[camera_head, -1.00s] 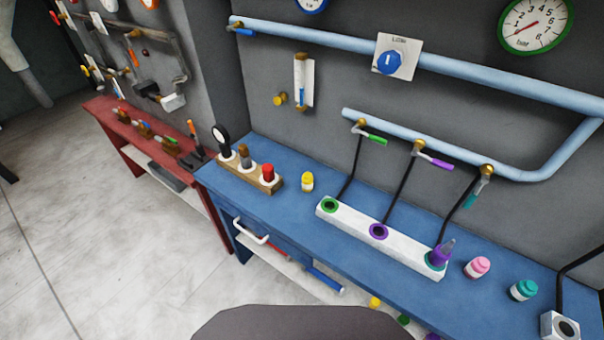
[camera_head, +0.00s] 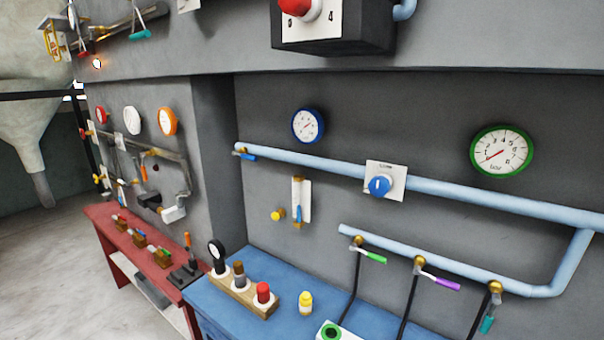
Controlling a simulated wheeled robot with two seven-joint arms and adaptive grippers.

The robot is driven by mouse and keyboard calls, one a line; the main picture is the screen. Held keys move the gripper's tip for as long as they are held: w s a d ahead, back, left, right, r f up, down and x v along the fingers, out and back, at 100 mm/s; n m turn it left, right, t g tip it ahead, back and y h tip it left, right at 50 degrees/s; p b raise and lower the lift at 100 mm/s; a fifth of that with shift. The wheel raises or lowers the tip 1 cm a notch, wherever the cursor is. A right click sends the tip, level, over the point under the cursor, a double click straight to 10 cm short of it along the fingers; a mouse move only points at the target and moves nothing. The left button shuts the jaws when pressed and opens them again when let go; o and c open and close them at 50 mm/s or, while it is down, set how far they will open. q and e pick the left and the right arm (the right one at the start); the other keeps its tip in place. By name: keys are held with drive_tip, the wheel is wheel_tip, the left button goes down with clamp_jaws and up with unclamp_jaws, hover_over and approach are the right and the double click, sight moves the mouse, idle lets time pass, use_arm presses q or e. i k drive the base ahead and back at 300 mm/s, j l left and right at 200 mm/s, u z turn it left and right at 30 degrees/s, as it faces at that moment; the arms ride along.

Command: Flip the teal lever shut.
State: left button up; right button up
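A teal lever (camera_head: 487,324) hangs steeply down from a brass valve (camera_head: 495,287) under the light blue pipe, at the lower right. Beside it, the green lever (camera_head: 375,257) and the purple lever (camera_head: 446,284) on the same pipe slant to the right, closer to the pipe's line. Another teal lever (camera_head: 141,34) shows small at the upper left, sticking out sideways under a high metal pipe. Neither of my grippers is in view, and nothing touches these levers.
A blue bench (camera_head: 262,266) stands below the pipe, with a wooden block (camera_head: 240,293) of stamp-like tools and a yellow bottle (camera_head: 306,304). A red bench (camera_head: 139,247) stands at the left. A dark box with a red knob (camera_head: 300,8) juts out above.

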sight(489, 318)
drive_tip(key=z, duration=1.4)
drive_tip(key=k, duration=0.1)
